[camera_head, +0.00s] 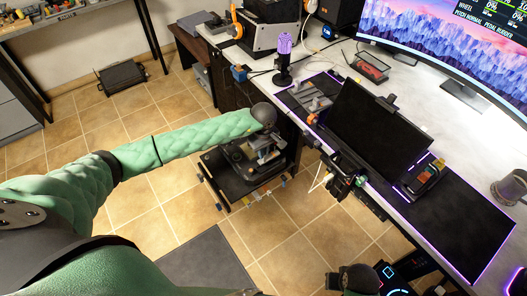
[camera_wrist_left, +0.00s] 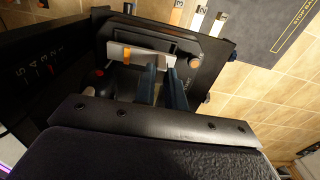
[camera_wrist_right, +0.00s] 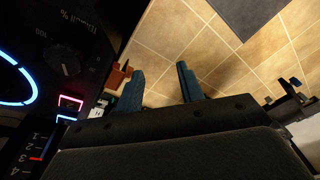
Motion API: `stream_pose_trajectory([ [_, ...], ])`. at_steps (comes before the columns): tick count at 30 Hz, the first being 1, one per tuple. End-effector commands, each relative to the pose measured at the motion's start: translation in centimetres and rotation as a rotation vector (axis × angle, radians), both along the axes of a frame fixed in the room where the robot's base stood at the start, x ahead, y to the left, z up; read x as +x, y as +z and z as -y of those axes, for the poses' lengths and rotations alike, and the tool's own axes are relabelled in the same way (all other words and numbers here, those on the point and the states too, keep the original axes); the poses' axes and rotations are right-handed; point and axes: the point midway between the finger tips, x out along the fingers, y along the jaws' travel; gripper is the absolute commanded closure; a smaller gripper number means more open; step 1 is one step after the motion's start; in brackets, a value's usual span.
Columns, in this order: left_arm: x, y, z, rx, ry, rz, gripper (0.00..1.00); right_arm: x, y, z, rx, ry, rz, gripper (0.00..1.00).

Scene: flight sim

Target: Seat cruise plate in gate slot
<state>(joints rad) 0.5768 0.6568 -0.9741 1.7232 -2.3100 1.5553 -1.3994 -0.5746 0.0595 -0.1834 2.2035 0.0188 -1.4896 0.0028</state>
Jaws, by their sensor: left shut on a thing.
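My left gripper (camera_head: 262,148) is over the black throttle-like unit beside the desk. In the left wrist view its two blue fingers (camera_wrist_left: 162,75) are close together on a pale grey plate with an orange patch (camera_wrist_left: 125,52), which looks like the cruise plate. The black unit (camera_head: 232,183) lies under it; its side panel (camera_wrist_left: 45,65) carries a row of numbers. The gate slot itself is hard to make out behind the fingers. My right gripper (camera_wrist_right: 160,82) is open and empty, with its fingers apart over the floor.
Numbered pale tags (camera_wrist_left: 197,20) stick out from the unit's edge. A dark mat (camera_head: 205,262) lies on the tiled floor. A lit dial panel (camera_wrist_right: 55,65) is left of my right gripper.

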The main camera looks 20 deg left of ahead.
Motion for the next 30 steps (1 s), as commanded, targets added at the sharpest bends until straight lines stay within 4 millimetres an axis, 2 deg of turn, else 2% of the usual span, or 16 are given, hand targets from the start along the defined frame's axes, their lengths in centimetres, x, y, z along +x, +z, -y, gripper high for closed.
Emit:
stream_pose_trajectory([
  [30,0.0,-1.1,0.0,0.0,0.0,0.0,1.0,-0.6,3.9,0.0,0.006,0.0,0.001,0.62],
])
